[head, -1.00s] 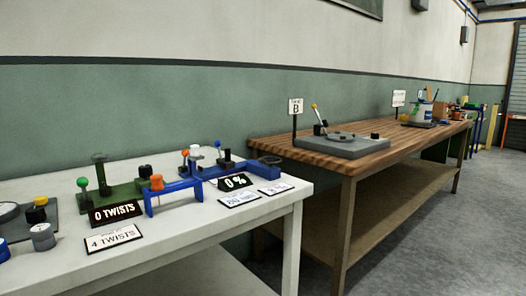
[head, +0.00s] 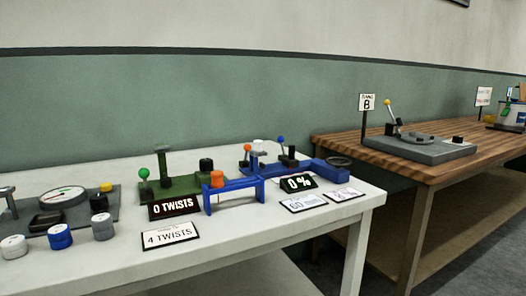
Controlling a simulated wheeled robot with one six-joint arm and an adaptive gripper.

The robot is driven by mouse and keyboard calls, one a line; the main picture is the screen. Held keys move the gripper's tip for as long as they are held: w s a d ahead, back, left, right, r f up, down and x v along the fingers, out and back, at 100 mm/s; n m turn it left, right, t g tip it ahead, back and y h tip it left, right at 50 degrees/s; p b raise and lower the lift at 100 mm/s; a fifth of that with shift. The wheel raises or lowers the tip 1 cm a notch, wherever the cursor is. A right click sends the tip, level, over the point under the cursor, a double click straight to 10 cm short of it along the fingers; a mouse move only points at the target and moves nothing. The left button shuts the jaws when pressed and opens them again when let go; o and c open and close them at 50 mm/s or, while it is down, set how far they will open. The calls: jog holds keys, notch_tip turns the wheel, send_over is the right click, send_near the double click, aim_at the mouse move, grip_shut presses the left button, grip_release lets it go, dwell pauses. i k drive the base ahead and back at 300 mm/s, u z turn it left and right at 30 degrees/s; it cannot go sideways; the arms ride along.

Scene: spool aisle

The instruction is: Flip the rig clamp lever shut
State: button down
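Several ball-topped levers show, and I cannot tell which is the rig clamp lever. A green-ball lever (head: 144,178) stands up at the left end of a green rig (head: 183,188) on the white table. An orange-ball lever (head: 247,152) and a blue-ball lever (head: 281,146) stand on the blue rig (head: 325,167) behind the blue bracket. A yellow-ball lever (head: 390,110) leans up to the left on the grey plate (head: 425,150) by the sign B. My gripper is not in view.
The white table (head: 290,233) holds a dial gauge (head: 62,197), several small cylinders, and signs reading 0 TWISTS (head: 174,206), 4 TWISTS (head: 170,236) and 0 % (head: 298,183). A wooden bench (head: 350,146) stands to the right. Its far end holds a bucket. Grey floor shows at the lower right.

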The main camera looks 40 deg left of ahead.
aim_at(248, 147)
jog(key=k, duration=0.75)
jog(key=u, duration=1.05)
jog(key=i, duration=0.5)
